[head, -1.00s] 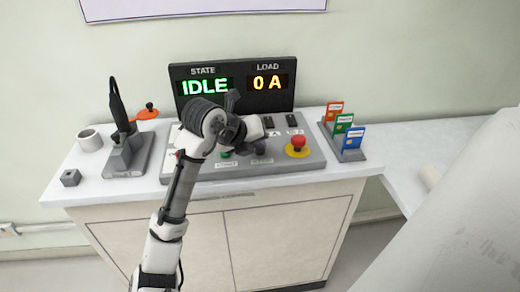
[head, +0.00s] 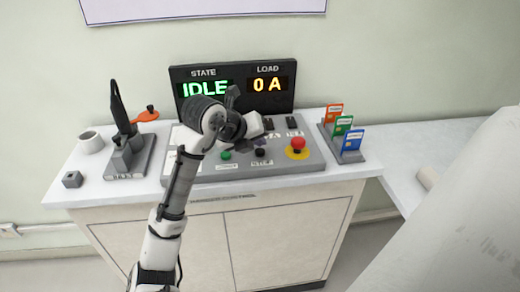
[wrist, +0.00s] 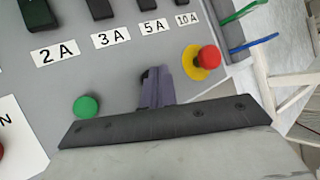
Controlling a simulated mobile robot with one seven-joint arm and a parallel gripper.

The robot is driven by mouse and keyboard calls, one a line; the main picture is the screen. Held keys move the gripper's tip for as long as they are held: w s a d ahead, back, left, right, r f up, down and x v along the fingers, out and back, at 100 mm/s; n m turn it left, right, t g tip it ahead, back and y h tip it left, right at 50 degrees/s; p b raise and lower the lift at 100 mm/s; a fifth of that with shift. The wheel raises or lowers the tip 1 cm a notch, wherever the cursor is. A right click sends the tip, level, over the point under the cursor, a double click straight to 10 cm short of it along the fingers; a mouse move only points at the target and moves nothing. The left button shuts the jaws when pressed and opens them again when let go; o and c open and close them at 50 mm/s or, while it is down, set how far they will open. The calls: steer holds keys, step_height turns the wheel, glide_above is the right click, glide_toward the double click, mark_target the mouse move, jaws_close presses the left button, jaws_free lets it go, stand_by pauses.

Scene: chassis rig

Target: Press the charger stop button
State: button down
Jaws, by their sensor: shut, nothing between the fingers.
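The grey control panel (head: 205,172) on the cabinet top carries a green button (head: 225,155) and a black button (head: 260,152), each with a label below; the black one's label seems to read STOP. My gripper (head: 242,144) is over the panel, just above and left of the black button. In the wrist view my shut, empty fingers (wrist: 156,86) point at the panel between the green button (wrist: 87,106) and the red mushroom button (wrist: 208,58). The black button is largely hidden behind the fingers there. Contact cannot be told.
The display (head: 284,100) reads IDLE and 0 A. Several dark switches stand above the amp labels (wrist: 110,39). A card rack (head: 352,155) is right of the panel.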

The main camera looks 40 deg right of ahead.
mark_target(257, 153)
steer(key=shift+r, duration=0.1)
steer(key=shift+r+p, duration=1.75)
steer(key=shift+r, duration=0.75)
steer(key=shift+f, duration=0.1)
